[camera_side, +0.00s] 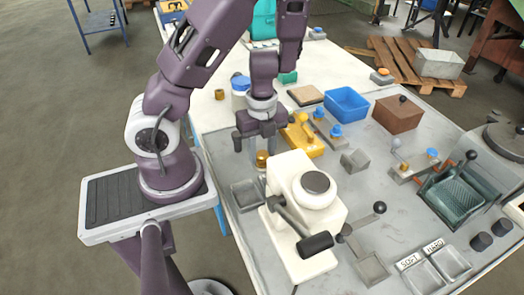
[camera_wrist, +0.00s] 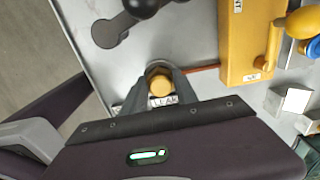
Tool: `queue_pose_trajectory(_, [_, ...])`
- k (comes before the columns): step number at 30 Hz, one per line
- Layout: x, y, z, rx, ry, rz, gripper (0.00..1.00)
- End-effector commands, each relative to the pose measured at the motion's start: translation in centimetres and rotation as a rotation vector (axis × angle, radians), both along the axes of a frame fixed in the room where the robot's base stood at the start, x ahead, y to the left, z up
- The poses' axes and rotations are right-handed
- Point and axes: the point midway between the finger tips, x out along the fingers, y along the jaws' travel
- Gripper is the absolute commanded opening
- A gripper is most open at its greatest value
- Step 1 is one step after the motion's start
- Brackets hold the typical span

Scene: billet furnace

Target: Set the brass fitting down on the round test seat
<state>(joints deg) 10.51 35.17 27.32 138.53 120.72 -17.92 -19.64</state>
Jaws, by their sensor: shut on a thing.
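My gripper (camera_side: 262,157) is shut on the brass fitting (camera_side: 262,158), which hangs between the fingers behind the white machine. In the wrist view the fitting (camera_wrist: 160,83) shows as a brass top between the grey fingers of my gripper (camera_wrist: 158,85). A small "LEAK" label shows beside it there. A round grey disc (camera_side: 315,182) tops the white machine (camera_side: 300,215), to the right of and nearer the camera than the fitting. I cannot tell for sure which part is the round test seat. The fitting's lower end and any gap under it are hidden.
A blue bin (camera_side: 347,103), a brown box (camera_side: 398,114) and a grey tray (camera_side: 245,195) are on the table. Black-handled levers stick out near the white machine.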

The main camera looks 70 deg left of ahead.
Motion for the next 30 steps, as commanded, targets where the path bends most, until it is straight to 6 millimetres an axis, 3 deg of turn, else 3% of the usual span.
queue_pose_trajectory(8, [0.0, 0.0, -0.2, 0.001, 0.000, 0.001, 0.00])
queue_pose_trajectory(9, [0.0, 0.0, -0.3, 0.001, 0.000, 0.000, 0.37])
queue_pose_trajectory(12, [0.0, 0.0, -0.2, 0.001, -0.001, -0.001, 0.57])
queue_pose_trajectory(23, [0.1, 0.0, 0.1, 0.000, -0.002, -0.002, 0.57])
queue_pose_trajectory(26, [0.2, 0.0, 1.0, 0.002, -0.005, -0.007, 0.57])
queue_pose_trajectory(30, [0.2, -0.1, 3.8, 0.001, -0.006, -0.010, 0.57])
